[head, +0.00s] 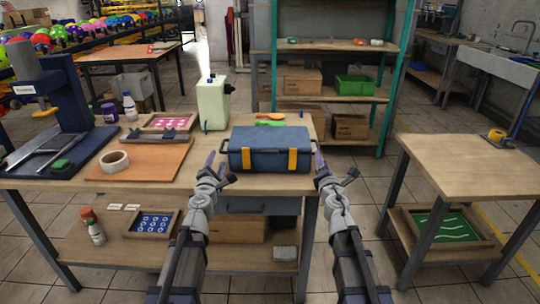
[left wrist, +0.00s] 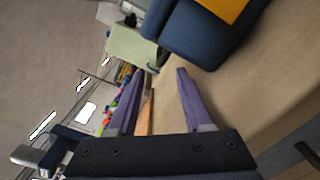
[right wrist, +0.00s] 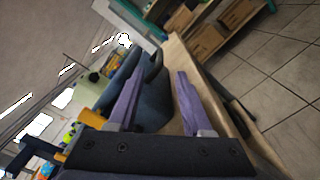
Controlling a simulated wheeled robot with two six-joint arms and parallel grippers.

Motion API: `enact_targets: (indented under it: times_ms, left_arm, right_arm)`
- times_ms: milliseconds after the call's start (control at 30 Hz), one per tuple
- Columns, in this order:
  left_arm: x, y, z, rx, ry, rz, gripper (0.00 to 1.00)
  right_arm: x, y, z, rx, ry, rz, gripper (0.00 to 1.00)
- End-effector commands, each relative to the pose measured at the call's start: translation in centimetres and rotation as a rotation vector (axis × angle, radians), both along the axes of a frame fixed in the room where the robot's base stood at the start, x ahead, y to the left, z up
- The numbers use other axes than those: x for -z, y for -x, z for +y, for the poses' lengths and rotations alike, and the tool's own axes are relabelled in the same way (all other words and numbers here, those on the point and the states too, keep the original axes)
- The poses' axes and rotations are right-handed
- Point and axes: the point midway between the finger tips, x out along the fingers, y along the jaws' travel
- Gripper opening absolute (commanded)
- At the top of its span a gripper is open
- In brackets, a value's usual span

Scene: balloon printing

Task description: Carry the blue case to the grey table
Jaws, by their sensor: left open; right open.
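The blue case (head: 268,150) with two orange straps lies closed on the wooden workbench (head: 228,183), near its right end. A dark handle sticks out at each end. My left gripper (head: 215,161) is open and empty beside the left end; the left wrist view shows the case (left wrist: 205,38) beyond its fingertips. My right gripper (head: 320,161) is open at the right end; in the right wrist view the dark handle (right wrist: 154,66) appears between its fingertips, but I cannot tell whether they touch. No table top looks clearly grey; the right-hand table (head: 465,160) has a light wooden top and grey legs.
A pale green canister (head: 213,104) stands behind the case's left end, with green and orange items behind the case. A tape roll (head: 115,161) and a press (head: 50,110) are further left. Floor separates the tables.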

Motion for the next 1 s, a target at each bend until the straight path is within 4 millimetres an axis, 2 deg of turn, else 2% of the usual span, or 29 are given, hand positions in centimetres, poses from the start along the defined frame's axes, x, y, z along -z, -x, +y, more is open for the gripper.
enact_targets:
  times_ms: [267,600,700,1000]
  left_arm:
    - [0.0,-1.8,-0.1,0.001,-0.001,0.000,0.50]
    - [0.0,-6.7,-0.2,0.001,-0.001,0.000,0.50]
    - [0.0,-7.6,-0.2,0.001,-0.001,0.000,0.50]
    - [0.0,-7.8,-0.2,0.001,-0.001,0.000,0.50]
  right_arm:
    - [0.0,-1.8,0.0,0.000,-0.001,0.000,0.50]
    - [0.0,-6.7,0.0,0.000,-0.002,0.000,0.50]
    - [0.0,-7.6,0.0,0.001,-0.002,-0.001,0.50]
    - [0.0,-7.8,0.1,0.000,-0.001,0.000,0.50]
